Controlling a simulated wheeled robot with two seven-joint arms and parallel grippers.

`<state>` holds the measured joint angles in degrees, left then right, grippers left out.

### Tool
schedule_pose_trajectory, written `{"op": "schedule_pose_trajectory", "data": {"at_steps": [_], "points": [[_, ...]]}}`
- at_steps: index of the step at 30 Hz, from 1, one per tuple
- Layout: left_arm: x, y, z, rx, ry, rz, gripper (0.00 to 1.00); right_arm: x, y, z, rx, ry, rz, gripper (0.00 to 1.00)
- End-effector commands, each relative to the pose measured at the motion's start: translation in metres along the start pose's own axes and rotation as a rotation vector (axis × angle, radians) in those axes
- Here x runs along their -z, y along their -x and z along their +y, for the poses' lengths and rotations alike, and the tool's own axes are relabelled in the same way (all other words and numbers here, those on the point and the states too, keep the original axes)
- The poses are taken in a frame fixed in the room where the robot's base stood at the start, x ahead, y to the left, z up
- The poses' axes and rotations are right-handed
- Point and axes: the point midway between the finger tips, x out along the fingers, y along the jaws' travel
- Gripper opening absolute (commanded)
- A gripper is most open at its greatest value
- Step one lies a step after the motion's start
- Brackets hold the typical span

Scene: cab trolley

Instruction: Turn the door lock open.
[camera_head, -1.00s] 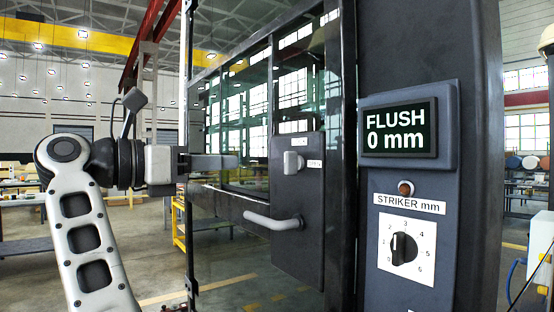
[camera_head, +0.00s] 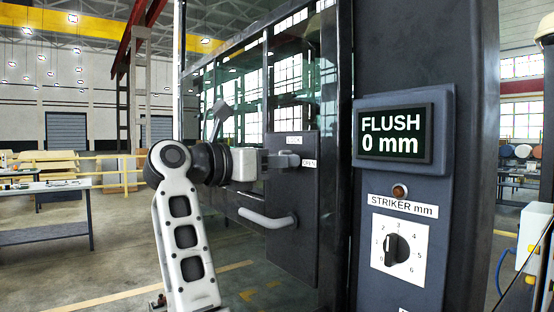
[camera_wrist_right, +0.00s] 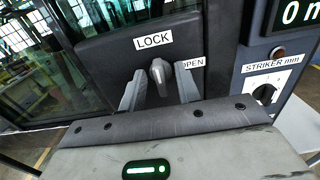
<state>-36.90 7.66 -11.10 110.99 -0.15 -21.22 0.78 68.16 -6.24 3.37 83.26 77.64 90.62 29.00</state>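The door lock is a small grey knob (camera_wrist_right: 160,76) on the dark lock plate (camera_head: 292,215) of the cab door. In the right wrist view its grip stands about upright below the LOCK label (camera_wrist_right: 153,42), with the OPEN label (camera_wrist_right: 192,63) to its right. My right gripper (camera_wrist_right: 160,88) is open, with one finger on each side of the knob and a gap showing on both sides. In the head view the right gripper (camera_head: 287,160) reaches the lock from the left and hides most of the knob. My left gripper is not in view.
A grey door handle (camera_head: 266,218) sticks out below the lock. To the right, the post carries a screen (camera_head: 394,134) reading FLUSH 0 mm and a STRIKER mm dial (camera_head: 397,248). A workbench (camera_head: 45,212) stands far left, with open floor between.

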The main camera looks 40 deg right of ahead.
Motion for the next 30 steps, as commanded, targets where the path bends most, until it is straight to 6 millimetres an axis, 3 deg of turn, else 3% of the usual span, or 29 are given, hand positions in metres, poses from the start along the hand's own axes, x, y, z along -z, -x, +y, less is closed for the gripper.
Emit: {"op": "schedule_pose_trajectory", "data": {"at_steps": [2,5,6,19,30], "points": [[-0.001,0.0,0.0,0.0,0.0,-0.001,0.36,0.0,0.0,0.0,0.0,0.0,0.0,0.3],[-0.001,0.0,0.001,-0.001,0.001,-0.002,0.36,0.0,0.0,0.0,0.0,0.0,0.0,0.02],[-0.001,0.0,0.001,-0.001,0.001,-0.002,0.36,0.0,0.0,0.0,0.0,0.0,0.0,0.0],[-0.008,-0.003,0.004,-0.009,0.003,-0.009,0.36,0.001,0.001,0.0,-0.001,-0.059,0.0,0.0],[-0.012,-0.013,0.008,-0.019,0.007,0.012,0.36,0.003,0.001,-0.001,-0.002,-0.338,0.001,0.0]]}}
